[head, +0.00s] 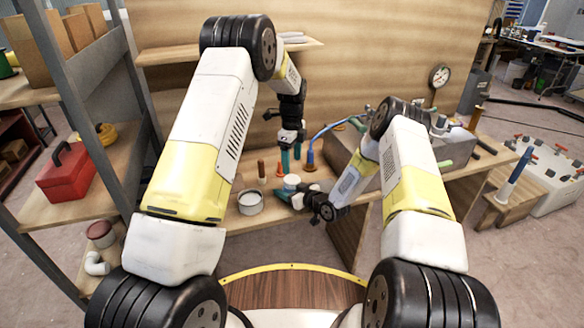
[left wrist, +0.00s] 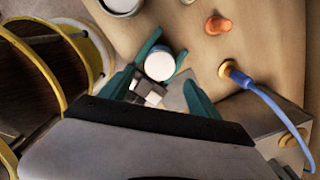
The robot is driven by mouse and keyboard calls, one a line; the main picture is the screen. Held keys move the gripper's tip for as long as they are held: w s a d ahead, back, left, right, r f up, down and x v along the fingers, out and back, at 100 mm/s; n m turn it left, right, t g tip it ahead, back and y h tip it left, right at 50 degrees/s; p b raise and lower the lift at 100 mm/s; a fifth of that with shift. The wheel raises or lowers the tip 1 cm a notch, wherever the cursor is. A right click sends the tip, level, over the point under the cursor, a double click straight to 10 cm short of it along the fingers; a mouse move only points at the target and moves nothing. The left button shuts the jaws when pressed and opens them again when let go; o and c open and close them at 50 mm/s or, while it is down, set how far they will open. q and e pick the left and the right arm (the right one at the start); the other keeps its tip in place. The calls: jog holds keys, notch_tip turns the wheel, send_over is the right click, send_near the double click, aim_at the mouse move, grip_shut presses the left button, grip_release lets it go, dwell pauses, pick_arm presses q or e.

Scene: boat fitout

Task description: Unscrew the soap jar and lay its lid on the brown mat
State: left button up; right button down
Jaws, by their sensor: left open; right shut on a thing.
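The soap jar (head: 291,181) stands on the wooden bench, small, with a pale white lid. Its round lid (left wrist: 159,65) faces up in the left wrist view. My right gripper (head: 288,194) is shut on the jar from the side, low at the bench; its teal fingers flank the jar in the left wrist view. My left gripper (head: 291,160) points down above the jar, open and empty, its teal fingertips apart on either side of my view of the jar. The jar's lower body is hidden. I cannot make out a brown mat.
A round grey tin (head: 250,203) stands left of the jar. A grey box (left wrist: 262,118) is to the right. Shelving (head: 75,120) is on the left.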

aim_at(292, 179)
pick_arm(q)
jog(key=shift+f, duration=3.8)
jog(key=shift+c, duration=0.2)
jog(key=c, duration=1.4)
jog(key=n, duration=0.3)
jog(key=o, duration=1.5)
